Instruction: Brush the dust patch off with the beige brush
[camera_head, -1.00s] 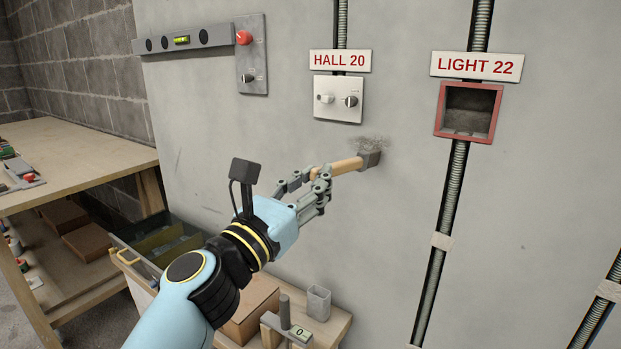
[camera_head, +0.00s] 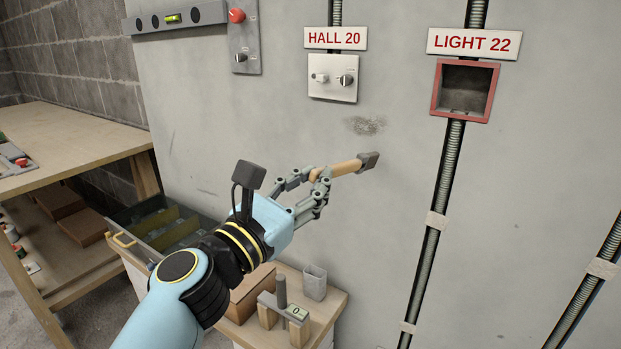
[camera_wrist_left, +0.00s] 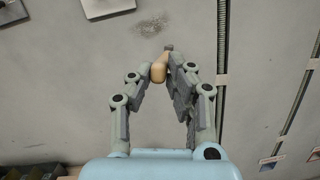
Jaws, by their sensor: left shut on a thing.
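My left gripper (camera_head: 318,188) is shut on the beige handle of the brush (camera_head: 338,168). The brush's grey head (camera_head: 369,161) points right, just below the dust patch (camera_head: 366,125). The dust patch is a grey speckled smudge on the wall below the HALL 20 switch plate. In the left wrist view the dust patch (camera_wrist_left: 151,26) lies beyond the brush (camera_wrist_left: 159,71), with a gap of wall between them. There the fingers (camera_wrist_left: 166,85) close around the handle and the brush head is mostly hidden. My right gripper is not in view.
The white switch plate (camera_head: 333,86) is above the patch. A red-framed wall box (camera_head: 465,91) and a conduit (camera_head: 446,170) are to the right. A low wooden bench with a grey cup (camera_head: 314,283) stands below. A workbench (camera_head: 70,150) is at left.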

